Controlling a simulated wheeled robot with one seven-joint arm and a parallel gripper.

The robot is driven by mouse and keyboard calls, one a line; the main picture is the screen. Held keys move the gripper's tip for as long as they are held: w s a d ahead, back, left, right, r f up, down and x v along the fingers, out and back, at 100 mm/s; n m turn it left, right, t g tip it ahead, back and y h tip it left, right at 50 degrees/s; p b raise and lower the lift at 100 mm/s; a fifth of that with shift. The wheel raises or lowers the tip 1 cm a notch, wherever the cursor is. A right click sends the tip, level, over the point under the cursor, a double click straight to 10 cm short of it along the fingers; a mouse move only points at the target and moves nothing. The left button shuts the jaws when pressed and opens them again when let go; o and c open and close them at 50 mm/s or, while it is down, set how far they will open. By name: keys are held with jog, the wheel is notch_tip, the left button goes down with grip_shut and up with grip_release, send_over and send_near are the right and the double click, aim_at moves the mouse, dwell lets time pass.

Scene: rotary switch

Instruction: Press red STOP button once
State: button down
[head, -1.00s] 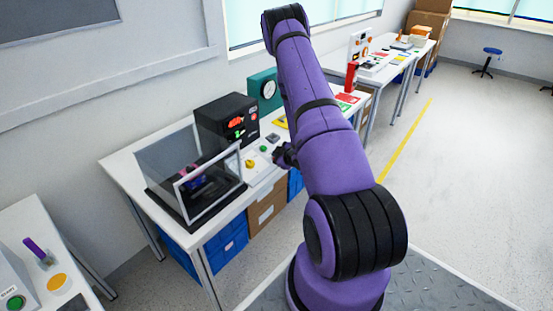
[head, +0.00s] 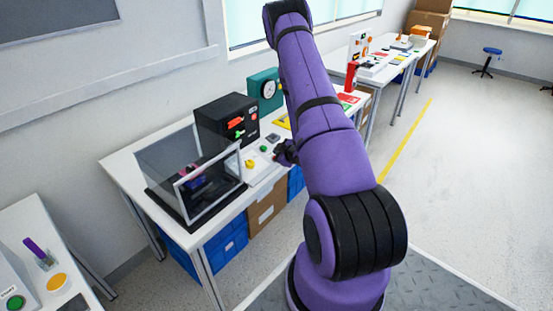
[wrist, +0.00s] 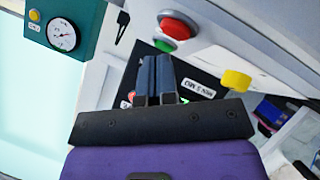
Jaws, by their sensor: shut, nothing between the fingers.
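A red domed button (wrist: 178,26) in a grey ring sits on a pale panel in the wrist view. No STOP lettering is readable on it. My gripper (wrist: 155,58) is shut and empty. Its fingertips appear just below and left of the red button, with a visible gap in the picture. I cannot tell the depth between them. In the head view my gripper (head: 285,153) is over the front right part of the panel, and this red button is not visible there.
A green button (wrist: 165,45) is beside the red one, and a yellow knob (wrist: 236,80) is to the right. In the head view a black box (head: 226,118) with a red lever stands behind the panel. A clear-walled case (head: 210,181) stands left. A teal gauge box (head: 264,90) is behind.

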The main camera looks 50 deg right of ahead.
jog(key=r, duration=0.1)
jog(key=s+r, duration=0.1)
jog(key=r, duration=0.2)
jog(key=shift+s+r, duration=0.3)
jog(key=shift+r, duration=0.05)
dwell(0.8)
